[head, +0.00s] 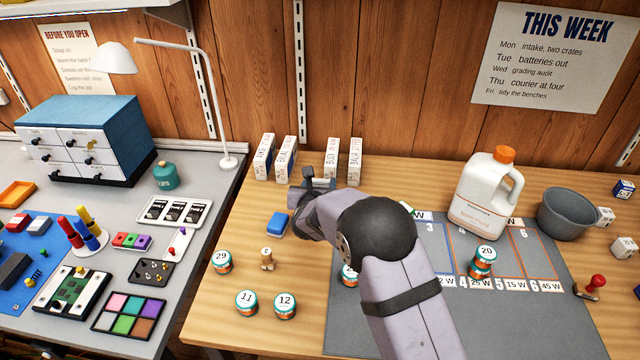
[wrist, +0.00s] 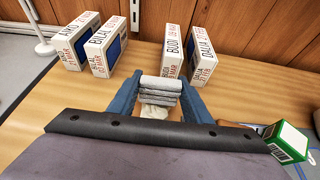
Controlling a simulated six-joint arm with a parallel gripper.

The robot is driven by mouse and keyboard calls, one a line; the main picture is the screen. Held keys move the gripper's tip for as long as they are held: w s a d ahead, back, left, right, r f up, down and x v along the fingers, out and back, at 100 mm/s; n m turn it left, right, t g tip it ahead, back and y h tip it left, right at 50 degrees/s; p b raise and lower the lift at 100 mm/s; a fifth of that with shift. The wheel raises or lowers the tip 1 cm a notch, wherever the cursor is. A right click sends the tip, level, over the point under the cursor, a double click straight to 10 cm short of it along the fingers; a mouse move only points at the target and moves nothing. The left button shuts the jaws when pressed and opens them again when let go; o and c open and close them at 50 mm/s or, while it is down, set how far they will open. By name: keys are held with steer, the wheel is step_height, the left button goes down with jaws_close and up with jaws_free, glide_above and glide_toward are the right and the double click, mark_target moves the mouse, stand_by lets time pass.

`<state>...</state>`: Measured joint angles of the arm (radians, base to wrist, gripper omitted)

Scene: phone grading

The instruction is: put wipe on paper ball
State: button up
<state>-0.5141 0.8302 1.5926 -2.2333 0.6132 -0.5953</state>
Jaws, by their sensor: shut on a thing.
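My gripper (wrist: 160,98) is shut on the wipe (wrist: 161,84), a grey, folded, layered cloth between its two blue fingers. A cream, crumpled piece, which looks like the paper ball (wrist: 156,111), shows just below the wipe in the wrist view and is partly hidden by my gripper. I cannot tell whether the two touch. In the head view my gripper (head: 318,184) is near the back of the wooden table, in front of the upright boxes. My arm covers much of that area, and the paper ball cannot be made out there.
Upright labelled boxes (head: 285,158) stand behind my gripper, with a gap between the pairs. A blue block (head: 278,225) lies to the left. Several numbered tins, including one marked 29 (head: 222,262), stand in front. A white jug (head: 485,195) and grey bowl (head: 568,216) stand right.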

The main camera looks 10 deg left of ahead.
steer(key=shift+f, duration=0.15)
steer(key=o, duration=1)
steer(key=shift+r, duration=0.25)
steer(key=shift+s, duration=0.3)
steer(key=b+v, duration=0.1)
steer(key=v, duration=1)
steer(key=shift+s+b, duration=0.15)
steer(key=shift+b, duration=0.15)
steer(key=shift+r, duration=0.15)
